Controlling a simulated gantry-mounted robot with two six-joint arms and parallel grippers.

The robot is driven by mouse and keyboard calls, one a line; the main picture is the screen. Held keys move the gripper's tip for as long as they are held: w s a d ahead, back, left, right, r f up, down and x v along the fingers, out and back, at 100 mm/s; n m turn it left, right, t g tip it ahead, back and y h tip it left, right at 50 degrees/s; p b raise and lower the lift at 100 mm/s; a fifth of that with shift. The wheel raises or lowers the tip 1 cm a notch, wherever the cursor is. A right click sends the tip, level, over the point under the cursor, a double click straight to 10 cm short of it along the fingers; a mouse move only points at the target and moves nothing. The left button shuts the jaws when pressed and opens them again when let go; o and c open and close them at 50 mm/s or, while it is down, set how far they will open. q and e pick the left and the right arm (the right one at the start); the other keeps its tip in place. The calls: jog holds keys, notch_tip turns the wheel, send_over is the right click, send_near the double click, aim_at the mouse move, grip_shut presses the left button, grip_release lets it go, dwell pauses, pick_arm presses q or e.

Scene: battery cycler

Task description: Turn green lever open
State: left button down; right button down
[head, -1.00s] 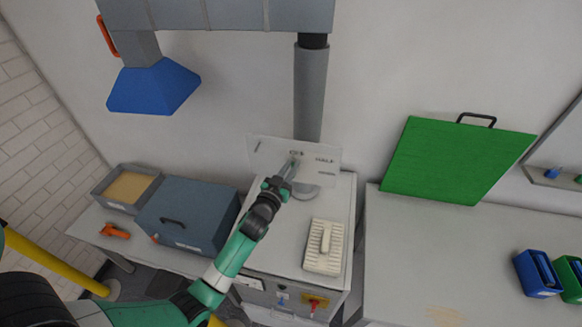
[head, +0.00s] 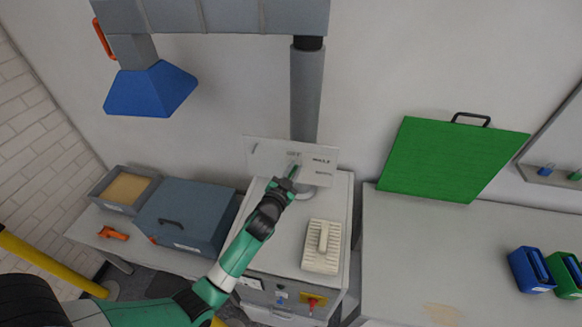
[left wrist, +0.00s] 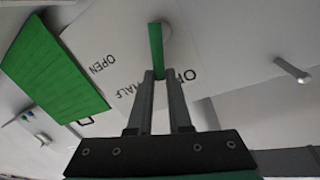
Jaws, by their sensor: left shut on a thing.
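My left gripper (left wrist: 160,78) is shut on the lever's free end. The lever lies between the printed HALF and OFF labels, close to OFF; OPEN is printed farther left. In the head view my left gripper (head: 294,171) is in front of the panel (head: 262,157). The fingers and arm hide part of the lever there. My right gripper is not in view.
A grey cabinet (head: 338,205) stands below the panel, with a beige ribbed block (head: 311,258) on top. A grey vertical pipe (head: 305,95) rises behind the panel. A blue-grey box (head: 190,205) is at left, a green board (head: 440,160) at right. The right bench is mostly clear.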

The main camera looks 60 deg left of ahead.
pick_arm(q)
jog(key=m, duration=0.2)
jog(key=w+d+f+m+g, duration=0.1)
jog(key=m, duration=0.1)
jog(key=shift+w+d, duration=0.1)
jog(key=shift+w, duration=0.1)
jog(key=shift+w+d+f+m+g, duration=0.15)
jog(key=shift+f+m+g, duration=0.1)
jog(key=shift+m, duration=0.35)
jog(key=shift+w+d+f+m+g, duration=0.1)
jog(key=shift+w+f+m+g, duration=0.1)
jog(key=shift+m, duration=0.4)
jog(key=m, duration=0.1)
jog(key=f+m+b, duration=0.1)
jog(key=m, duration=0.1)
jog(key=shift+w+d+f+g+y, duration=0.15)
jog(key=shift+w+f+g+y, duration=0.1)
jog(key=shift+g+y, duration=0.15)
jog(key=shift+f+m+g, duration=0.25)
jog(key=shift+f+m, duration=0.25)
jog(key=shift+m, duration=0.5)
jog(key=c, duration=0.8)
grip_release()
jog(key=shift+c, duration=0.2)
